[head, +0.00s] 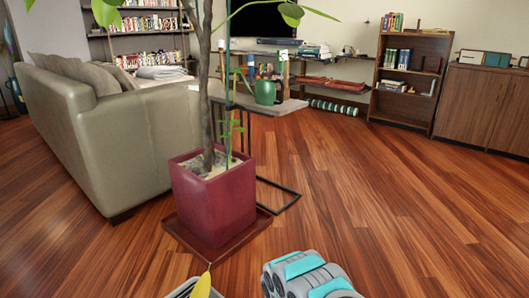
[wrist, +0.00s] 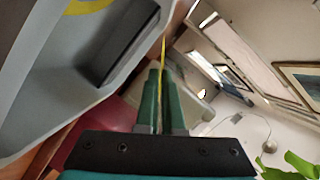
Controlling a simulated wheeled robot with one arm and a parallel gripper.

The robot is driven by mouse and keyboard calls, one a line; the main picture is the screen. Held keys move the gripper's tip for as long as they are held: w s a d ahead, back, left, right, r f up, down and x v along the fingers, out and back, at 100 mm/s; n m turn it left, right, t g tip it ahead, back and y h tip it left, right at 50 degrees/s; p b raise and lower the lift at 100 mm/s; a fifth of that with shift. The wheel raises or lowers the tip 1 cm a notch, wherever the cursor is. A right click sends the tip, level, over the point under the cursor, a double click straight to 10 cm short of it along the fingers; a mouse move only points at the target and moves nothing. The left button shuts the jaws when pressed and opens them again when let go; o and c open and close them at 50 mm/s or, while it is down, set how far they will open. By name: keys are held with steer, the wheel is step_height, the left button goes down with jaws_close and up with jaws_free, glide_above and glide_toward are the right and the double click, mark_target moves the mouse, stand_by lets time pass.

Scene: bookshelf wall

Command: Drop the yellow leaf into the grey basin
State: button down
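The yellow leaf (head: 203,286) stands upright at the bottom edge of the head view, its thin tip up. In the wrist view the leaf (wrist: 163,55) shows edge-on as a thin yellow streak between the green fingers of my gripper (wrist: 161,74), which are close together on it. A grey rim (head: 182,289) shows beside the leaf at the bottom of the head view; it may be the grey basin, mostly cut off. A large grey-walled shape (wrist: 45,110) with a dark inset fills the left of the wrist view; I cannot tell whether it is the basin.
A red square planter (head: 213,200) with a tall plant stands on a saucer just beyond the leaf. A sofa (head: 120,140) is at left. A small table with a green watering can (head: 265,92) is behind. Bookshelves line the wall. Wooden floor (head: 370,200) is clear at right.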

steer(key=shift+f, duration=0.35)
steer(key=c, duration=1)
jaws_free()
steer(key=shift+v, duration=3.9)
steer(key=shift+d, duration=0.1)
